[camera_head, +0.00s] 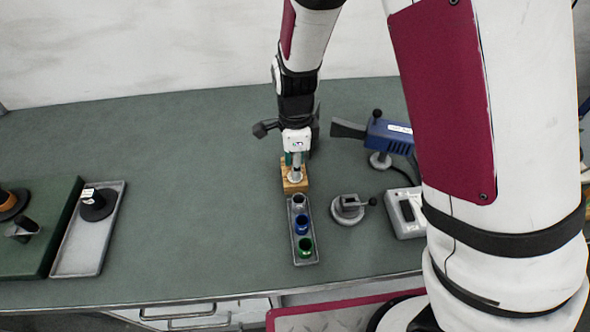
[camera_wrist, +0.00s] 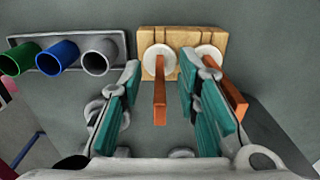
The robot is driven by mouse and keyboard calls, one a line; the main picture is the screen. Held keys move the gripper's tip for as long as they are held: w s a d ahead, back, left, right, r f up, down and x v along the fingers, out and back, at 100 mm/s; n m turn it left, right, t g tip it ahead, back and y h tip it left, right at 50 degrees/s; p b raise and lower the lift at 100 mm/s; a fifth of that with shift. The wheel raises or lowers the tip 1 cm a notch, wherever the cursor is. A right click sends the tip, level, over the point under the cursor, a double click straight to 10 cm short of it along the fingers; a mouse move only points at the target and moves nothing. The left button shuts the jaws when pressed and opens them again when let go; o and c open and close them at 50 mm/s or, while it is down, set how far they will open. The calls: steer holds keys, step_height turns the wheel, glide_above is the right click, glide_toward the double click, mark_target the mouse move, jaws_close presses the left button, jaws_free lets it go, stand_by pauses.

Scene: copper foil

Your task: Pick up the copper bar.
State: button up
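A copper bar (camera_wrist: 159,98) with a white disc near its end stands at a light wooden block (camera_wrist: 184,33) in the wrist view. A second copper bar (camera_wrist: 236,98) with a similar disc is to its right, outside my right finger. My gripper (camera_wrist: 160,68) is open, its teal fingers on either side of the first bar with visible gaps. In the head view my gripper (camera_head: 295,163) is just above the wooden block (camera_head: 294,186). The bars are not clearly visible there, as my gripper covers much of the block.
A grey tray (camera_head: 304,262) with grey, blue and green cups is in front of the block. A grey clamp-like fixture (camera_head: 347,208), a blue tool (camera_head: 388,137) and a grey box (camera_head: 404,213) stand to the right.

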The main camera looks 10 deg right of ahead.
jaws_close()
steer(key=shift+r, duration=0.1)
